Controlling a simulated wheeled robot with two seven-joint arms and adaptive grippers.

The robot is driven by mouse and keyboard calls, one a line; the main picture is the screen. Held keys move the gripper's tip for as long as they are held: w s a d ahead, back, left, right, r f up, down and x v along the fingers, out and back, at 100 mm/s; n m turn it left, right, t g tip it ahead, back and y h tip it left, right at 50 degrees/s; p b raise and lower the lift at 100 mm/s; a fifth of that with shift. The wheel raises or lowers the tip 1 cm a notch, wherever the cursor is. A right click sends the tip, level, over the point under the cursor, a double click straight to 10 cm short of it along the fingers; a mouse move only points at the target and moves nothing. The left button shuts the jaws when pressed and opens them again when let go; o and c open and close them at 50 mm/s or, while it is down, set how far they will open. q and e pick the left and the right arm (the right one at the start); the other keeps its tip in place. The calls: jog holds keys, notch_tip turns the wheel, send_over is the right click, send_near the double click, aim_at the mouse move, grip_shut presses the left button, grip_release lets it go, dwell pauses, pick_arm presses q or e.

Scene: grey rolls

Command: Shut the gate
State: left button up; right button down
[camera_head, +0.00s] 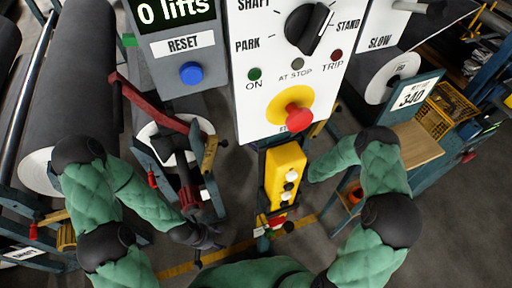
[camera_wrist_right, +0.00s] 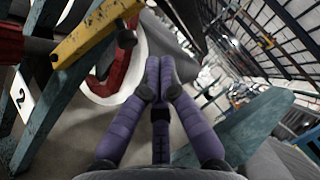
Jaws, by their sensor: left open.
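No part is marked as the gate, and I cannot tell for sure which it is. A red bar (camera_head: 160,108) with a yellow end piece (camera_head: 210,153) crosses a teal roll stand left of the control panel. In the right wrist view a yellow bar (camera_wrist_right: 92,33) sits on a teal frame, and a dark mesh fence (camera_wrist_right: 265,40) stands behind. My left gripper (camera_head: 206,240) is open and empty, low in front of the stand. My right gripper (camera_wrist_right: 160,66) has its purple fingers together with nothing seen between them; in the head view it is hidden behind the panel.
A white panel (camera_head: 268,60) with a red stop button (camera_head: 299,117) and a grey box with a blue reset button (camera_head: 190,73) stand ahead. A yellow pendant (camera_head: 285,168) hangs between my arms. A large grey roll (camera_head: 75,80) is at left, a wooden-topped bench (camera_head: 418,143) at right.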

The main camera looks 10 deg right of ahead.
pick_arm(q)
notch_tip(320, 180, down, 3)
jog(key=shift+r+b, duration=0.2)
jog(key=shift+b, duration=0.95)
pick_arm(e)
jog(key=w+a+r, duration=0.2)
jog(key=a, duration=0.6)
jog(key=shift+w+a+r, duration=0.3)
jog(key=shift+w+a, duration=0.1)
